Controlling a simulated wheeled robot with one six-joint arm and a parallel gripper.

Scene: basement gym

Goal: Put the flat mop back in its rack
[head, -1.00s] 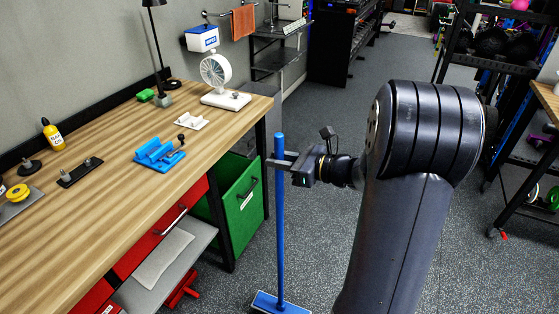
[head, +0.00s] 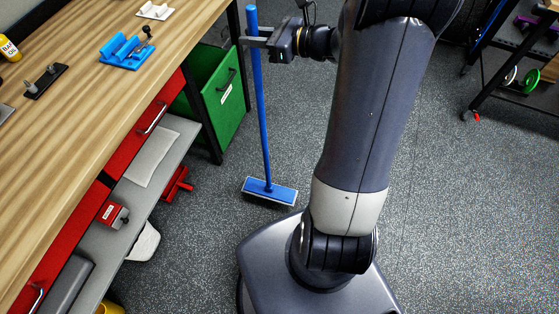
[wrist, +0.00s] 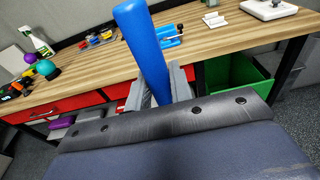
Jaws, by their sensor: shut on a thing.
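The flat mop has a straight blue handle (head: 260,110) and a flat blue head with a pale edge (head: 270,191). It stands nearly upright beside the workbench, its head low at the floor; I cannot tell if it touches. My gripper (head: 257,42) is shut on the upper handle, a little below its top end. In the wrist view the blue handle (wrist: 143,45) rises between my grey fingers (wrist: 160,90). I cannot make out the mop's rack with certainty in these frames.
The wooden workbench (head: 95,125) lies left of the mop, with a blue holder (head: 127,51) on top. A green bin (head: 215,100) stands under its end, close to the handle. A red object (head: 178,184) lies below the shelf.

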